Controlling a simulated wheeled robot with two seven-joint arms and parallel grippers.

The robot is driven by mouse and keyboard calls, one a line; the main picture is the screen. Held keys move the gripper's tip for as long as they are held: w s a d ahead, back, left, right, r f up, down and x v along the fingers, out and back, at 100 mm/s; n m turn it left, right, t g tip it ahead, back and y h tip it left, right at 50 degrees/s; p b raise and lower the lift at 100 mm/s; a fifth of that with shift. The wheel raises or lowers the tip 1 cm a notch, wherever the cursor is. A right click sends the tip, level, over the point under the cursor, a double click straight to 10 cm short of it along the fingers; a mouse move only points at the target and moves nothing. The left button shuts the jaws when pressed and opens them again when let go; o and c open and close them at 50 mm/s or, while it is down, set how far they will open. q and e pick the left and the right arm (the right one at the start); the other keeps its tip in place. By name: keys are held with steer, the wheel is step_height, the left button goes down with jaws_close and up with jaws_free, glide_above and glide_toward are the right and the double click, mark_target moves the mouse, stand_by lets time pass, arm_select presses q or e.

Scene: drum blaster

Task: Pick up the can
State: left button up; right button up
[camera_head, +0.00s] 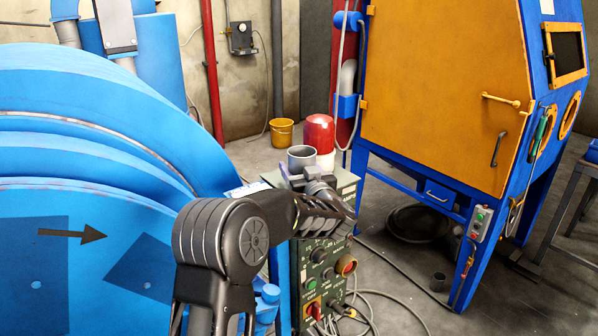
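A grey open-topped cylinder (301,160) stands on top of a control box. A larger rounded container, red above and white below (319,133), stands just behind it. Either could be the can; I cannot tell which. My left arm comes up from the bottom, left of centre, and bends to the right. My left gripper (325,205) is in front of the box's top, nearer to me than the cylinder and lower in the picture. Its fingers are dark and overlap the box, so their opening is unclear. My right gripper is not in view.
The control box (326,262) has knobs and buttons on its front, with loose cables on the floor beside it. A big blue drum machine (80,130) fills the left. An orange and blue blasting cabinet (440,90) stands right. A yellow bucket (282,132) is behind.

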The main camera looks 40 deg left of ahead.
arm_select(q)
step_height(320, 180, up, 17)
steer(key=p, duration=0.1)
steer(key=shift+r, duration=0.15)
stand_by(0.6)
